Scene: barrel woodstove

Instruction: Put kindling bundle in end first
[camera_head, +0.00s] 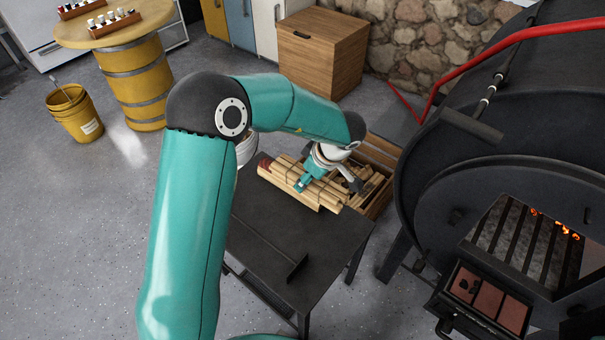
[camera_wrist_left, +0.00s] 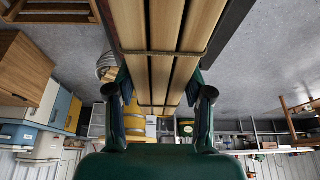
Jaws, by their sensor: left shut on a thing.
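The kindling bundle (camera_head: 286,190) is several pale sticks tied with dark bands, lying level at the far end of the dark table (camera_head: 290,255). My left gripper (camera_head: 308,184) reaches down on it from above. In the left wrist view, the fingers of my left gripper (camera_wrist_left: 160,105) are shut on the two sides of the bundle (camera_wrist_left: 172,30). I cannot tell whether the bundle touches the table. The barrel stove (camera_head: 440,190) is at right; its front opening (camera_head: 530,245) shows a grate and glowing embers. My right gripper is not in view.
A wooden crate (camera_head: 380,205) with more sticks stands just past the table's far right corner. A red rail (camera_head: 520,40) runs over the stove. The near tabletop is mostly clear.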

